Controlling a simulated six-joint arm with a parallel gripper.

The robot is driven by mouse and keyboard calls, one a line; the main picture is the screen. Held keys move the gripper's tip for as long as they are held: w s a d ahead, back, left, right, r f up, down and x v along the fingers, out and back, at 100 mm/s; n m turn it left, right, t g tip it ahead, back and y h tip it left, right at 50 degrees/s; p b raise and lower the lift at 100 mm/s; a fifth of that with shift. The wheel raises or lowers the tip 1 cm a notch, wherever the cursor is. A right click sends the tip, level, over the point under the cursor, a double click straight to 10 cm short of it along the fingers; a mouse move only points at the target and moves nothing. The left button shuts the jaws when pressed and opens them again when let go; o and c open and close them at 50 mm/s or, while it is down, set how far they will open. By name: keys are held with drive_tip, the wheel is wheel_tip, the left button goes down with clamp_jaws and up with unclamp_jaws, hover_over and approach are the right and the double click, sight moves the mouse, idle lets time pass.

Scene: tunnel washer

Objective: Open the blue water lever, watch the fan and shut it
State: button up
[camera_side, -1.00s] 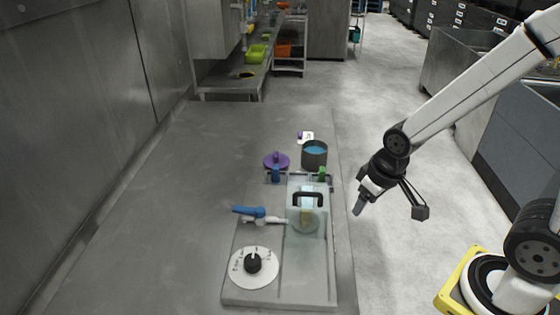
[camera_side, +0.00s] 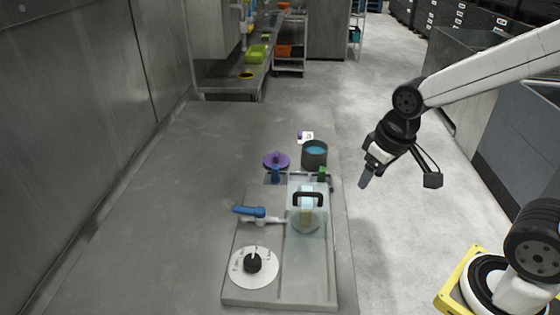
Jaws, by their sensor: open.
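The blue water lever (camera_side: 248,211) sits on a white pipe fitting at the left edge of the grey panel (camera_side: 262,297). Its handle points left. A clear housing (camera_side: 304,250) with a black handle (camera_side: 307,197) stands on the panel's right side. A pale round part shows inside it, perhaps the fan; I cannot tell whether it turns. My gripper (camera_side: 366,180) is open and empty, raised to the right of the panel, well apart from the lever.
A dial with a black knob (camera_side: 253,263) is at the panel's front left. Behind the panel are a purple lidded item (camera_side: 277,160), a dark pot of blue liquid (camera_side: 314,154) and a small card (camera_side: 306,137). The table left of the panel is clear.

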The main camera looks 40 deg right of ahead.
drive_tip(key=shift+w+a, duration=0.5)
drive_tip(key=shift+w, duration=0.7)
drive_tip(key=n+g, duration=0.3)
drive_tip(key=n, duration=0.5)
hover_over(241, 208)
drive_tip(key=shift+f, duration=2.5)
drive_tip(key=shift+f, duration=0.1)
drive_tip(key=shift+f, duration=3.75)
clamp_jaws()
